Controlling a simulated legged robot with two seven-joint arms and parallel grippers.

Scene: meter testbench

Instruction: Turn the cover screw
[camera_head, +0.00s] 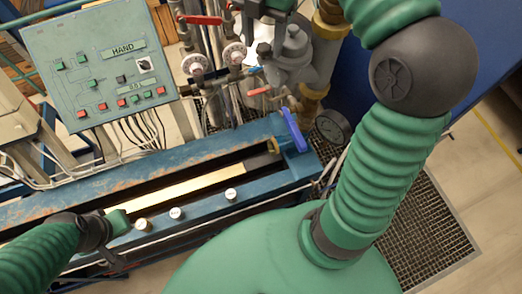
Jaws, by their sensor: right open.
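I cannot single out the cover screw in this view. A grey rounded metal housing (293,48) with a capped top stands at the top middle among pipes. My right arm bends out of the top edge. My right gripper (264,48) appears small and dark at the top middle, open, just left of the grey housing. Whether it touches anything is unclear. My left gripper (108,230) is low at the left, beside the blue bench rail; its fingers are too unclear to read.
A grey-green control panel (98,60) marked HAND stands at upper left. The blue bench (60,192) has several small white-topped knobs along its front rail. A blue lever (294,130) and a dark round gauge (332,126) are right of middle. A floor grating (425,225) lies at right.

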